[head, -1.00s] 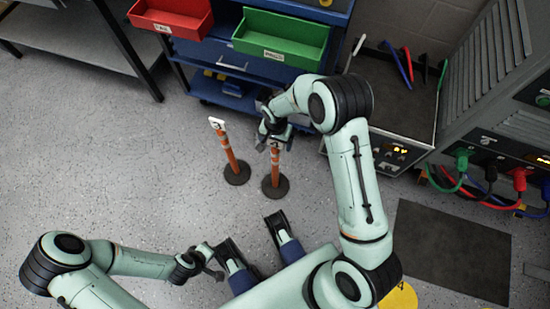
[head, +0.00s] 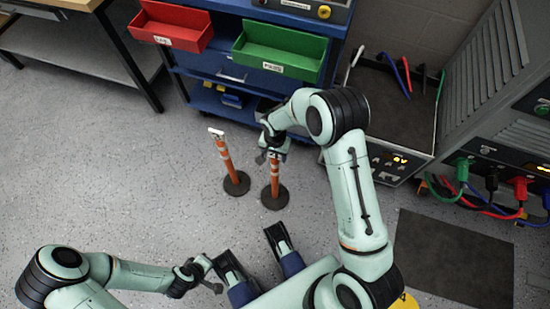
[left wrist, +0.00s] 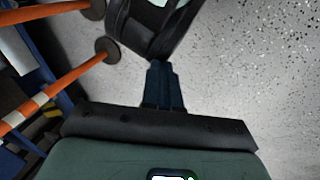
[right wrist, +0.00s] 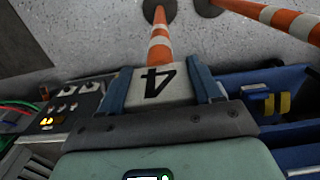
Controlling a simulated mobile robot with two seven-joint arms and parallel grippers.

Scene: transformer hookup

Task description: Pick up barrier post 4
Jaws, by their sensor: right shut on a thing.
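Barrier post 4 (head: 274,177) is an orange and white post on a round dark base, upright on the grey floor. My right gripper (head: 272,150) is at its top. In the right wrist view, my right gripper (right wrist: 152,88) has its blue fingers on both sides of the white plate marked 4 (right wrist: 155,84), shut on it. The post's shaft (right wrist: 160,42) runs away below the plate. My left gripper (head: 208,268) is low in the head view, away from the posts. In the left wrist view, its blue fingers (left wrist: 163,82) are together and empty.
A second orange and white post (head: 224,155) stands close left of post 4. Behind are a blue cart (head: 225,70) with a red bin (head: 172,27) and a green bin (head: 280,52). A cabinet with cables (head: 480,165) and a dark mat (head: 455,255) are at right. Floor at left is clear.

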